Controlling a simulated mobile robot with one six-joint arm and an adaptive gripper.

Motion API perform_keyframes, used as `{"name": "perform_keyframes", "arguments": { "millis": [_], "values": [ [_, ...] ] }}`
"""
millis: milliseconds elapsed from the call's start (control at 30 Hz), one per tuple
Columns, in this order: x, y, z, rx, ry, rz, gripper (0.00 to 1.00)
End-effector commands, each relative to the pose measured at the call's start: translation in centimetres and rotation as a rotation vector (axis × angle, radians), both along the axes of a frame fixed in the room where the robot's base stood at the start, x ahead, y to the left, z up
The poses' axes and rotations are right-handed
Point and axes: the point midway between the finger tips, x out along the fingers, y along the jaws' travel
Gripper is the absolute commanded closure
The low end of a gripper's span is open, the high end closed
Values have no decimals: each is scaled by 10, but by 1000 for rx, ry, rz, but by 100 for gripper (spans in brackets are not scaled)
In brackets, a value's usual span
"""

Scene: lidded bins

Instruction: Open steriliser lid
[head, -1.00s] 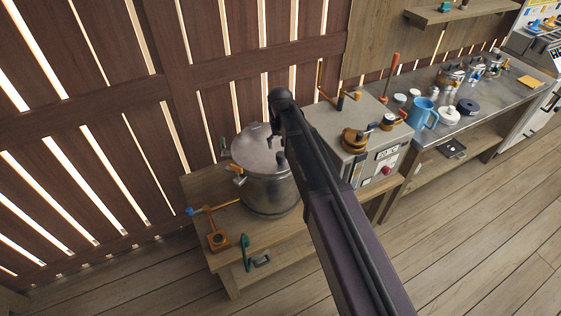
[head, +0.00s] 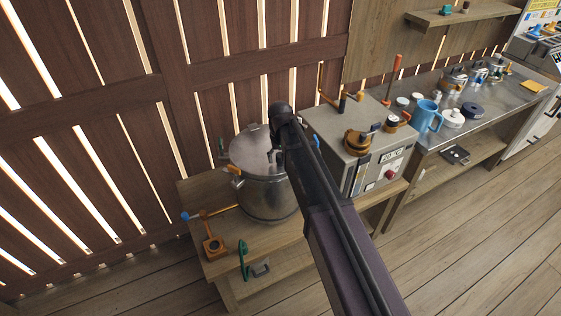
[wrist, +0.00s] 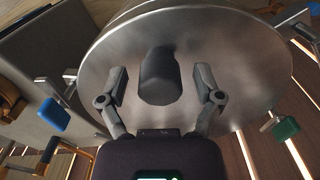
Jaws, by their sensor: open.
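The steriliser (head: 268,198) is a round steel pot on a low wooden table. Its flat steel lid (head: 246,148) is on and looks level in the head view. In the wrist view the lid (wrist: 240,70) fills most of the picture, with a dark rounded knob (wrist: 159,78) at its middle. My gripper (wrist: 161,92) is open, its two fingers on either side of the knob with gaps to it. In the head view my arm covers the right part of the lid, and my gripper (head: 277,157) shows only in part.
A blue clamp tab (wrist: 54,115) and a green one (wrist: 285,129) sit at the lid's sides. A grey control box (head: 345,130) stands close right of the pot. An orange crank tool (head: 213,245) and a green handle (head: 244,262) are at the table's front left.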

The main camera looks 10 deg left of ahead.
Motion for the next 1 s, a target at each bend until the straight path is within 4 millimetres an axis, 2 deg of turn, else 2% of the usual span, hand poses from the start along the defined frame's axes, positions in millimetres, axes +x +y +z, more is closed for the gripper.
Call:
{"name": "perform_keyframes", "arguments": {
  "millis": [400, 600, 700, 1000],
  "values": [
    [0, 0, -2, 0, 0, 0, 16],
    [0, 0, -2, 0, 0, 0, 75],
    [0, 0, -2, 0, 0, 0, 100],
    [1, 0, 1, 0, 0, 0, 100]
  ]
}}
